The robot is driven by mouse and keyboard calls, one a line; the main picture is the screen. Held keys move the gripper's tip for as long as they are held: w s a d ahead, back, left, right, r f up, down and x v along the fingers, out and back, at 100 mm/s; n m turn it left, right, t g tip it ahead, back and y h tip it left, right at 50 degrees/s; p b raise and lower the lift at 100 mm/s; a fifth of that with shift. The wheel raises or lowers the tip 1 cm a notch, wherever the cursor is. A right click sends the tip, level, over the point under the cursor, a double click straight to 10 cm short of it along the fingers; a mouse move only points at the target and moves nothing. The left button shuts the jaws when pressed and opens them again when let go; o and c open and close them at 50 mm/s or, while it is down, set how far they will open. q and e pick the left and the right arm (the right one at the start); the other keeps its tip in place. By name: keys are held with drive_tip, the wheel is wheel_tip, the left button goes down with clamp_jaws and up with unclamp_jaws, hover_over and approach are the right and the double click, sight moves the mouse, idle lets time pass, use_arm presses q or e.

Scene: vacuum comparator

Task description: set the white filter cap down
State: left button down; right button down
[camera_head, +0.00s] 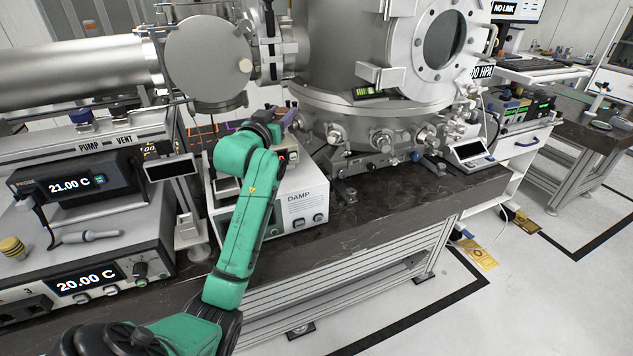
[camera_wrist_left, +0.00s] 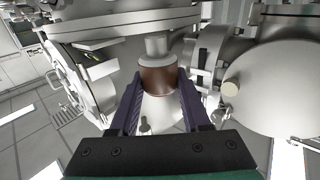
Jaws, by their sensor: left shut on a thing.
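My left gripper (camera_wrist_left: 160,98) has its two dark purple fingers closed on a pale piece in the left wrist view. I take this piece to be the white filter cap (camera_wrist_left: 163,110); a brown band (camera_wrist_left: 158,80) shows across it between the fingertips. In the head view my green left arm reaches up over the DAMP box, and the left gripper (camera_head: 284,118) is small and partly hidden behind the wrist. The cap cannot be made out there. Whether it touches anything beneath is hidden. My right gripper is in neither view.
The white DAMP box (camera_head: 300,205) stands below the gripper on the dark bench (camera_head: 375,203). The large metal chamber (camera_head: 340,60) rises close to the right and behind. A small display on a stand (camera_head: 172,168) is to the left. Some bare bench lies right of the box.

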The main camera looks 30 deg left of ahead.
use_arm(q)
drive_tip(key=shift+w+a+r+y, duration=0.15)
drive_tip(key=shift+a+r, duration=0.1)
drive_tip(key=shift+r, duration=0.4)
drive_tip(key=shift+w+a+r+y, duration=0.15)
drive_tip(key=shift+a+r, duration=0.1)
drive_tip(key=shift+r, duration=0.35)
drive_tip(key=f, duration=0.6)
drive_tip(key=f+p, duration=0.1)
drive_tip(key=f, duration=0.5)
drive_tip(key=f+p, duration=0.1)
drive_tip(key=f, duration=0.6)
drive_tip(key=shift+s+a, duration=0.1)
drive_tip(key=shift+s, duration=0.15)
drive_tip(key=shift+f, duration=0.35)
drive_tip(key=shift+c, duration=1.8)
unclamp_jaws()
drive_tip(key=shift+r, duration=0.1)
drive_tip(key=shift+r, duration=0.1)
